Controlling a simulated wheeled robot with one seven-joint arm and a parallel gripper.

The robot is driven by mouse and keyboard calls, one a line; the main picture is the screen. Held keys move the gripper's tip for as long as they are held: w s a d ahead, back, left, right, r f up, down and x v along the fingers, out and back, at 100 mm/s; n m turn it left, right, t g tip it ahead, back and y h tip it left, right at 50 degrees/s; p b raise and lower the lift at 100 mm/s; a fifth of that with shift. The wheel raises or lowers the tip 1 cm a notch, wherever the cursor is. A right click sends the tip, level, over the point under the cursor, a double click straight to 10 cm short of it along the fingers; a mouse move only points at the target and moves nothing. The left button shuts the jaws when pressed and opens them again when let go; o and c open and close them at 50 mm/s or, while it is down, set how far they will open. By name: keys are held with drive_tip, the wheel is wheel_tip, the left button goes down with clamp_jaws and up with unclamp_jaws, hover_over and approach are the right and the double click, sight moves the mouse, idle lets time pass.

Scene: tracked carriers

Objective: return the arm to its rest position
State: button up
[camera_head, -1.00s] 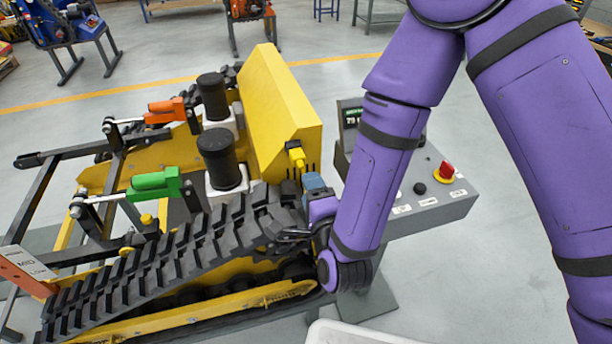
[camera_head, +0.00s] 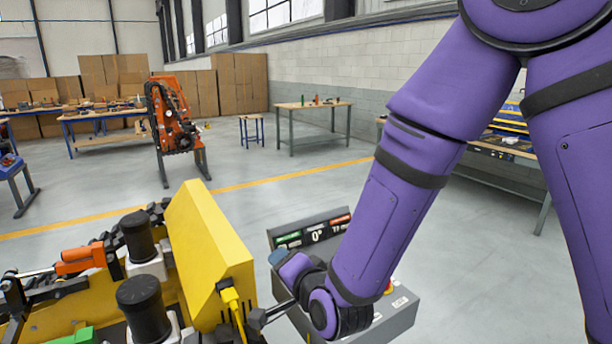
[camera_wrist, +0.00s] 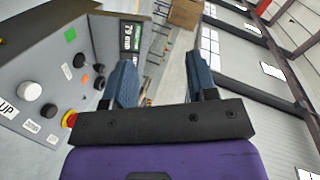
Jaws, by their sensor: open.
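My purple arm comes down from the top right in the head view, and its wrist is bent in front of the grey control box (camera_head: 392,316). The blue tip of my gripper (camera_head: 278,258) shows beside the box's display, with the rest of it mostly hidden by the wrist. In the wrist view my gripper (camera_wrist: 163,82) has its two blue fingers wide apart, with nothing between them. The yellow tracked carrier (camera_head: 208,262) stands at the lower left, to the left of my gripper.
In the wrist view the control panel (camera_wrist: 28,70), with knobs and a red button (camera_wrist: 69,118), lies close at the left. The carrier's black cylinders (camera_head: 143,308) stand at the lower left. Open floor (camera_head: 300,200) stretches behind; a wooden-topped table (camera_head: 312,105) is far off.

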drive_tip(key=s+d+r+n+g+h, duration=0.1)
drive_tip(key=d+r+n+h, duration=0.1)
drive_tip(key=d+r, duration=0.55)
drive_tip(key=s+d+r+n+g+h, duration=0.15)
drive_tip(key=d+r, duration=0.35)
drive_tip(key=d, duration=0.5)
drive_tip(key=s+d+r+n+g+h, duration=0.1)
drive_tip(key=s+d+r+g+h, duration=0.1)
drive_tip(key=s+d, duration=0.6)
drive_tip(key=s+d+r+n+g+h, duration=0.2)
drive_tip(key=s+d+r, duration=0.3)
drive_tip(key=s+d, duration=0.4)
drive_tip(key=shift+s+g, duration=0.45)
drive_tip(key=shift+s, duration=0.3)
drive_tip(key=shift+n, duration=0.25)
